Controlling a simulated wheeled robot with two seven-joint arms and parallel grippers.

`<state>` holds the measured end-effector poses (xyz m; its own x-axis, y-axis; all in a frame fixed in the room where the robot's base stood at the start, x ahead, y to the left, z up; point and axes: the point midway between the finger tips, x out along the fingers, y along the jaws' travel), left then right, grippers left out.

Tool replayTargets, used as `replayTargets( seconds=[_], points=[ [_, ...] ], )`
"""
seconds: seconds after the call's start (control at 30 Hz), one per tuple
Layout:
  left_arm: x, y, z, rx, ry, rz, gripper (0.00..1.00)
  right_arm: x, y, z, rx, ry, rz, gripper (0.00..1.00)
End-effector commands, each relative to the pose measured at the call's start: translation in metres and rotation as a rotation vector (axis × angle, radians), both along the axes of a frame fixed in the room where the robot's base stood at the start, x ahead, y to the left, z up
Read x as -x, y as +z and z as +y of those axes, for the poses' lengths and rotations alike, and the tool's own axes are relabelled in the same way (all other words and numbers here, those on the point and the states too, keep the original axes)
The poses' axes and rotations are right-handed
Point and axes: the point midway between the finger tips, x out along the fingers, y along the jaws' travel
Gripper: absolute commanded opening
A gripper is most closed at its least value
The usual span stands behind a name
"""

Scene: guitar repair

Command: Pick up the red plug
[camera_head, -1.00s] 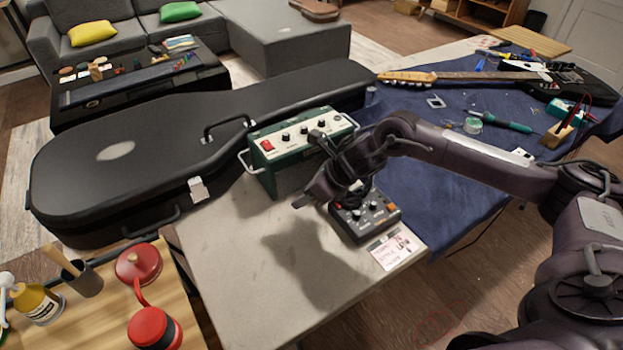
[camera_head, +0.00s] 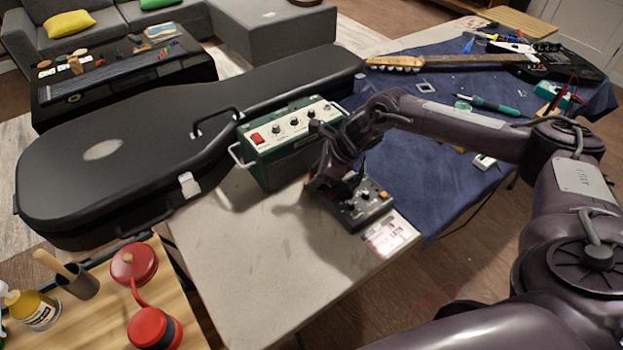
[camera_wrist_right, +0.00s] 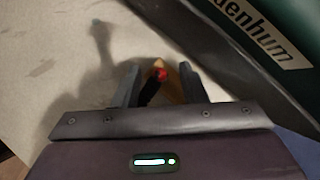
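The red plug (camera_wrist_right: 160,74) shows in the right wrist view as a small red tip with a black part below it. It lies between the two fingers of my right gripper (camera_wrist_right: 157,78), with a visible gap on either side. In the head view my right gripper (camera_head: 325,187) is low beside the left end of the black effects pedal (camera_head: 362,208); the plug is hard to make out there behind the gripper. An orange-tan patch shows around the plug in the wrist view. My left gripper is in neither view.
The green amplifier (camera_head: 290,150) stands close behind my right gripper, with the black guitar case (camera_head: 100,170) to its left. A printed card (camera_head: 391,236) lies in front of the pedal. The grey tabletop (camera_head: 250,260) at the front left is clear.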

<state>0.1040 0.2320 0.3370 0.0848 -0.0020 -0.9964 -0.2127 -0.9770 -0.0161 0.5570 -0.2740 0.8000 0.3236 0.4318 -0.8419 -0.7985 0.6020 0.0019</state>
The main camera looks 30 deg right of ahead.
Motion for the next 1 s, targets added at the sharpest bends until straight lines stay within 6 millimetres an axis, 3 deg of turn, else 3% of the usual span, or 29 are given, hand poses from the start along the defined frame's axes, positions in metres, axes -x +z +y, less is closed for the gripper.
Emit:
replayTargets(
  seconds=[0.2, 0.5, 0.83, 1.0],
  points=[
    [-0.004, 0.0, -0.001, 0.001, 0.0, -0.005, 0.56, 0.0, -0.001, 0.0, 0.0, -0.001, 0.0, 0.37],
    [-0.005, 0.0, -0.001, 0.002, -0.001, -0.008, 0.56, 0.0, 0.0, 0.0, 0.0, -0.001, 0.0, 0.0],
    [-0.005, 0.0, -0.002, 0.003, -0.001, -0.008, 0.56, -0.001, 0.002, 0.0, -0.001, -0.001, -0.003, 0.0],
    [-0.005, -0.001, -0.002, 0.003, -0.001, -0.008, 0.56, -0.001, 0.013, 0.0, -0.001, 0.0, -0.004, 0.0]
  ],
)
